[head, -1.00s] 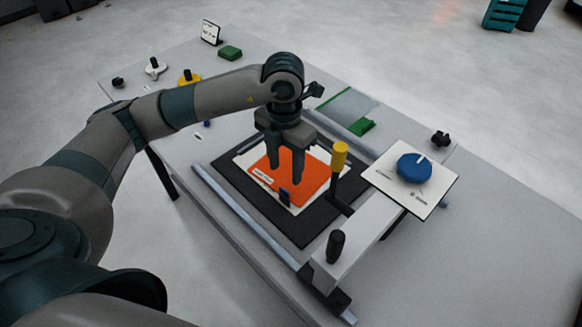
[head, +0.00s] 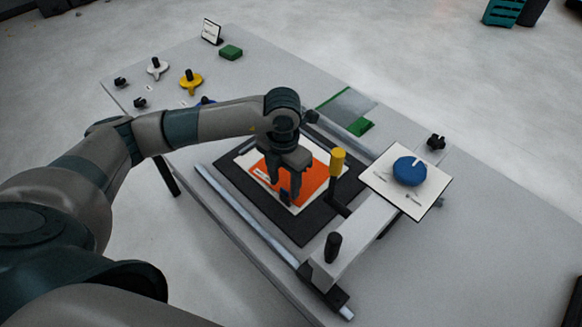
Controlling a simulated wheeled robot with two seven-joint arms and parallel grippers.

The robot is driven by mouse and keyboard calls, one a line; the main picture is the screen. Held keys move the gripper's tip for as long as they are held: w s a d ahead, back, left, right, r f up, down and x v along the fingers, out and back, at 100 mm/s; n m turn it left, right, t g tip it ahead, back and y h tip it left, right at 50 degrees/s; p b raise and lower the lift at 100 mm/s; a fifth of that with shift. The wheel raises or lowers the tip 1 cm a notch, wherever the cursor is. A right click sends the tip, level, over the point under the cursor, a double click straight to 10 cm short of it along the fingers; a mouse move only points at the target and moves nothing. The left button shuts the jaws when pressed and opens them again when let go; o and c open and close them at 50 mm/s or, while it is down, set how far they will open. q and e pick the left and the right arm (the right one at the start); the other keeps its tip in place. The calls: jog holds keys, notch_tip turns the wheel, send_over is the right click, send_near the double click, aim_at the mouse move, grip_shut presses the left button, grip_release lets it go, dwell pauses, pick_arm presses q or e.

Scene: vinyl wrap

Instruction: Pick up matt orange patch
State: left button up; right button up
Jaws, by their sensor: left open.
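The matt orange patch (head: 314,180) lies on a white sheet (head: 248,164) on the black mat (head: 311,225), near the middle of the table. It has a small white label strip and a small dark blue piece near its front edge. My left gripper (head: 284,192) points down over the patch with its fingers apart. The fingers hide part of the orange surface. I cannot tell whether the fingertips touch it. My right gripper is not in view.
A metal rail (head: 245,225) runs along the mat's left side. Yellow (head: 191,82) and white (head: 157,68) knobs sit at the back left.

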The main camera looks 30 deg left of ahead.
pick_arm(q)
jog(key=shift+f, duration=1.05)
grip_shut()
